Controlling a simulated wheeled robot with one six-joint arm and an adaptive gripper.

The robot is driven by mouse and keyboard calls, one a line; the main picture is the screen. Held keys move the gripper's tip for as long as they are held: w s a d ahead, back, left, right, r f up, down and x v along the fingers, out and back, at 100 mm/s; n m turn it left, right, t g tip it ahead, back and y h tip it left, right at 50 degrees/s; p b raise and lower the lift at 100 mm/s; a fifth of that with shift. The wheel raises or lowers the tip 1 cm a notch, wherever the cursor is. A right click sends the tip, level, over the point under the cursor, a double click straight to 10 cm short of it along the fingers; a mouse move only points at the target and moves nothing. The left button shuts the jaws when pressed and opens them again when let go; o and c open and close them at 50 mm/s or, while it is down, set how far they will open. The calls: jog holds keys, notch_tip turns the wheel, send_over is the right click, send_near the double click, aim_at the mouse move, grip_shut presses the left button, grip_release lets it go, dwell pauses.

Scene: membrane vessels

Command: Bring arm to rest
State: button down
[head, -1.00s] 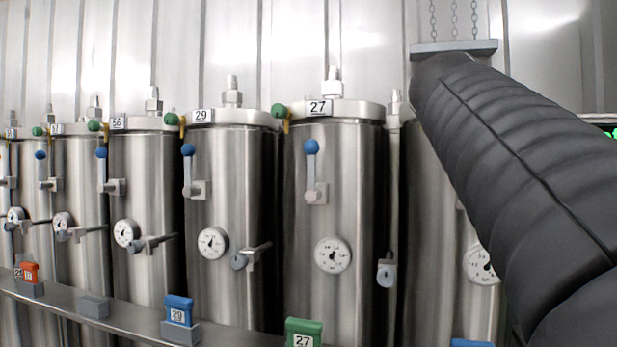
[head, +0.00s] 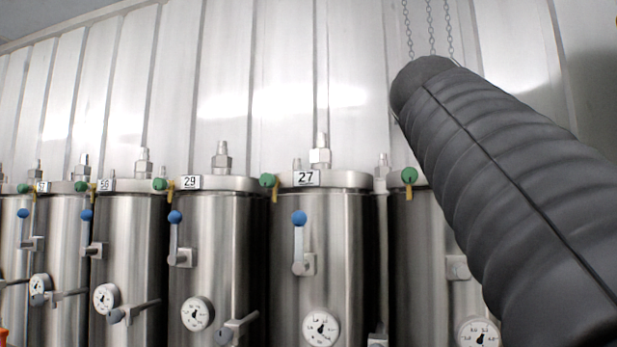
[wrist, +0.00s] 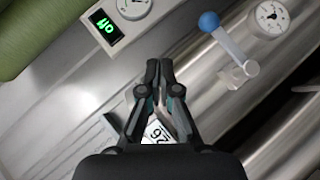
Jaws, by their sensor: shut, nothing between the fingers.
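My gripper (wrist: 160,75) shows in the wrist view with its two fingertips together and nothing between them. It is in front of a steel vessel (wrist: 275,125) and a pale panel. My arm, in a dark ribbed sleeve, crosses the right side of the head view; the gripper is not visible there. A label reading 26 (wrist: 157,133) shows partly behind the fingers.
Steel vessels stand in a row, among them vessel 27 (head: 345,240) and vessel 29 (head: 225,250), with blue-knobbed levers and gauges. Chains (head: 430,28) hang above. The wrist view shows a blue-handled lever (wrist: 222,38), a gauge (wrist: 272,15) and a green-lit display (wrist: 103,27).

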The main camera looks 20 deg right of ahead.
notch_tip(320, 180, up, 4)
jog(key=s+a, duration=0.2)
jog(key=s, duration=0.1)
jog(key=w+a+f+n+t+y, duration=0.25)
jog(key=w+a+f, duration=0.25)
jog(key=f, duration=0.7)
jog(key=w+a+f+n+t+y, duration=0.1)
jog(key=w+a+f+y, duration=0.4)
jog(key=f, duration=0.6)
jog(key=s+a+f+y, duration=0.1)
jog(key=a+f, duration=0.4)
jog(key=f, duration=0.5)
jog(key=s+a+f+g+y, duration=0.1)
jog(key=s+a+f, duration=0.3)
jog(key=f, duration=0.5)
jog(key=s+a+f+y, duration=0.2)
jog(key=a+f, duration=0.4)
jog(key=f, duration=0.4)
jog(key=shift+s+f+m+y, duration=0.25)
jog(key=shift+f+m+y, duration=0.1)
jog(key=shift+m+y, duration=0.1)
